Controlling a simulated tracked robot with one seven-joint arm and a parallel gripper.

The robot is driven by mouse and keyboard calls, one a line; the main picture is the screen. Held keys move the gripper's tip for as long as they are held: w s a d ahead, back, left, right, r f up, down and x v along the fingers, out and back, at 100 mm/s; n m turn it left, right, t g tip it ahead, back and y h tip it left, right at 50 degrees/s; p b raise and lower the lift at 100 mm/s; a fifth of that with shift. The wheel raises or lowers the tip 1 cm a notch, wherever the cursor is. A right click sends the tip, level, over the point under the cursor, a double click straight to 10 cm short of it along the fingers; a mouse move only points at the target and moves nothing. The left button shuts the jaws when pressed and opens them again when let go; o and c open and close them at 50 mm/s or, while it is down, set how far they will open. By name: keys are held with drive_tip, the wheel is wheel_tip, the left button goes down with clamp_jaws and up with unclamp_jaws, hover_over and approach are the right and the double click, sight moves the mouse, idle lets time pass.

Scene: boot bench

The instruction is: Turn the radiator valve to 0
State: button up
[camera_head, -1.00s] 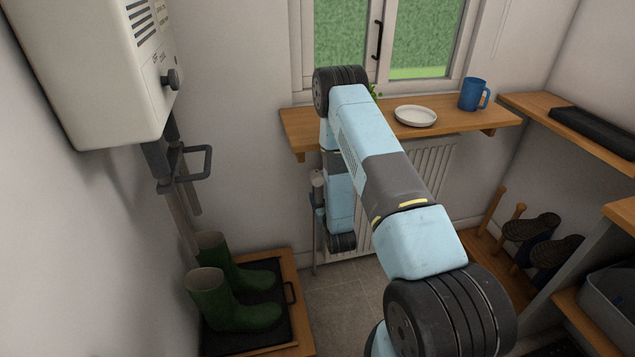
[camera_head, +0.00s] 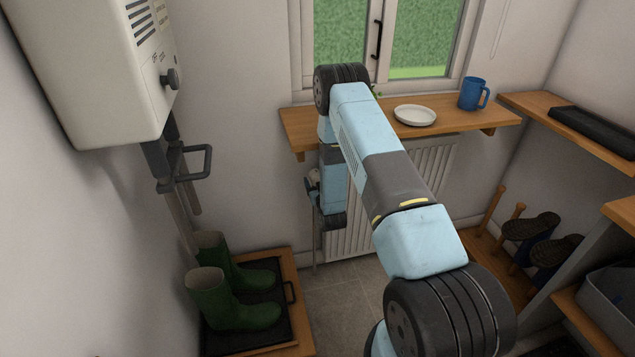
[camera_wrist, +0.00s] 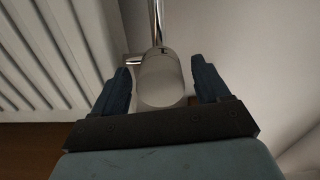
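The radiator valve (camera_wrist: 161,78) shows in the wrist view as a pale rounded head with a shiny metal pipe beyond it. My gripper (camera_wrist: 162,84) is open, with one dark finger on each side of the valve head. A narrow gap shows between the head and each finger, so I see no clear contact. No number or mark on the head can be read. In the head view the valve is mostly hidden by my arm and gripper at the left end of the white radiator (camera_head: 350,235).
A wooden shelf (camera_head: 466,120) above the radiator bears a white plate (camera_head: 415,115) and a blue mug (camera_head: 473,94). Green boots (camera_head: 232,300) stand on a tray at lower left. A boiler (camera_head: 105,70) hangs on the left wall. The tiled floor before the radiator is clear.

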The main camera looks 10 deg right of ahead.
drive_tip(key=c, duration=1)
drive_tip(key=shift+n, duration=0.4)
drive_tip(key=o, duration=1)
drive_tip(key=shift+o, duration=0.2)
drive_tip(key=s, duration=1.4)
drive_tip(key=shift+f, duration=0.1)
